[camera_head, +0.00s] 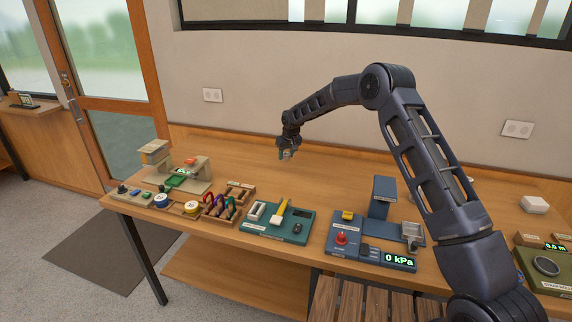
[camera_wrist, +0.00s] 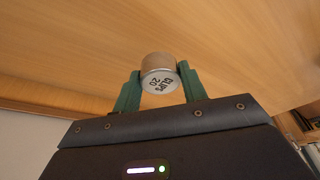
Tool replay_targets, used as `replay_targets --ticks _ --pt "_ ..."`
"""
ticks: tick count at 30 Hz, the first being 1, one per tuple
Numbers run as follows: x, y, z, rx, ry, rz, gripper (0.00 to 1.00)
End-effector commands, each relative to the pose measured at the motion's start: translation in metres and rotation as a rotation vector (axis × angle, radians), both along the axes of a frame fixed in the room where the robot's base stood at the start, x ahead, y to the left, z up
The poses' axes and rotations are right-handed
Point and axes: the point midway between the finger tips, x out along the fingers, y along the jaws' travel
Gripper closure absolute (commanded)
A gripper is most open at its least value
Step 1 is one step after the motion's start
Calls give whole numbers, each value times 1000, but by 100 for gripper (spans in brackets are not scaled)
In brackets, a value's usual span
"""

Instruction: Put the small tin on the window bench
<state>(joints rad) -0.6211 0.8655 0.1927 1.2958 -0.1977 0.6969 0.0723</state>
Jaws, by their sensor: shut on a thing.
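The small tin (camera_wrist: 158,72) is a short silver cylinder with dark print on its end face, seen in the wrist view. My gripper (camera_wrist: 157,80) is shut on it, with a green finger on each side. In the head view my gripper (camera_head: 286,153) points down over the rear middle of a long wooden bench (camera_head: 330,178) by the wall, below a window. The tin is tiny there and mostly hidden by the fingers. I cannot tell how far it is above the wood. A wooden counter (camera_head: 28,112) also stands by a window at far left.
Along the bench front stand a rack with coloured loops (camera_head: 220,208), a green tray (camera_head: 268,231), a blue pressure device (camera_head: 372,246) reading 0 kPa and a beige device (camera_head: 180,172). A white box (camera_head: 535,204) is at right. The wood around my gripper is clear.

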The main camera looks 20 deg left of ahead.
Motion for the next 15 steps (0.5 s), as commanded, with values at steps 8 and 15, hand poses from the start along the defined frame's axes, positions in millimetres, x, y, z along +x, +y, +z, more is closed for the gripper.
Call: replay_targets --ticks 8,15 --pt "0 0 -18 -1 1 0 81" --pt "-1 0 -49 -2 1 1 81"
